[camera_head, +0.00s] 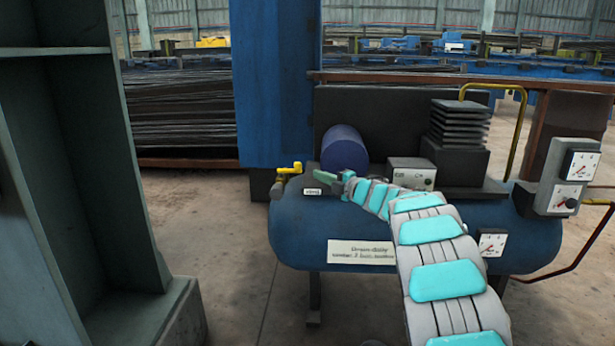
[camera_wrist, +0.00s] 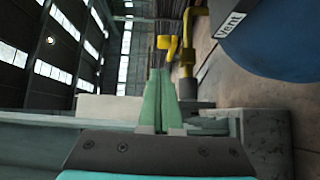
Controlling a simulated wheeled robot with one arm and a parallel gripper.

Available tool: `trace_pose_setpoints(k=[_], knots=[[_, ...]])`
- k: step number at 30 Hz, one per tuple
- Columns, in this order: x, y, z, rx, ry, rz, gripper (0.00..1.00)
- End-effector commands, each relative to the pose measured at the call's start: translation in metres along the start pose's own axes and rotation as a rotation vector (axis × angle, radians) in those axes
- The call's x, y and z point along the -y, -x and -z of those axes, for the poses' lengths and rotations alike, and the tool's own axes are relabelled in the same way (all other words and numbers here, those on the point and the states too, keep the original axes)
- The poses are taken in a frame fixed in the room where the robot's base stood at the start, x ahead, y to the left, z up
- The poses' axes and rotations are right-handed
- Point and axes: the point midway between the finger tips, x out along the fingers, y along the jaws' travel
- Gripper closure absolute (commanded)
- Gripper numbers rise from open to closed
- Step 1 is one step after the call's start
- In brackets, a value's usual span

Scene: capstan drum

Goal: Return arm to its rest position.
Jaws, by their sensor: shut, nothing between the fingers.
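My arm, grey with turquoise pads, reaches from the bottom right of the head view out over a blue tank (camera_head: 300,236). My gripper (camera_head: 320,176) is at the tank's upper left, near a small white label (camera_head: 312,191) and a yellow-handled valve (camera_head: 288,170). Its green fingers are shut and empty; they also show in the wrist view (camera_wrist: 160,80). I cannot tell whether the fingers touch anything.
A dark blue drum (camera_head: 343,148) and a grey box (camera_head: 411,173) stand on the tank behind my arm. Gauges (camera_head: 580,165) and a yellow rail (camera_head: 520,130) are at the right. A green-grey steel column (camera_head: 90,170) stands at the left. The floor (camera_head: 225,250) between is clear.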

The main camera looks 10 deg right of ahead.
Motion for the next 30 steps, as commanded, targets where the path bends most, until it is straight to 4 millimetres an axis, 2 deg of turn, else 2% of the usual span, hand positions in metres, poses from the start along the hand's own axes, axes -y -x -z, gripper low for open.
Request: trace_pose_setpoints(k=[3,6,17,20,25,27,30], knots=[[0.0,0.018,-0.008,0.004,0.001,0.001,1.0],[0.001,0.025,-0.011,0.003,-0.001,0.002,1.0],[0.0,0.027,-0.011,0.003,-0.002,0.002,1.0],[-0.005,0.028,-0.015,0.042,-0.015,0.007,1.0],[-0.033,0.041,-0.034,0.248,-0.095,0.02,1.0],[-0.046,0.056,-0.043,0.364,-0.15,0.024,1.0],[-0.055,0.084,-0.051,0.53,-0.247,0.034,1.0]])
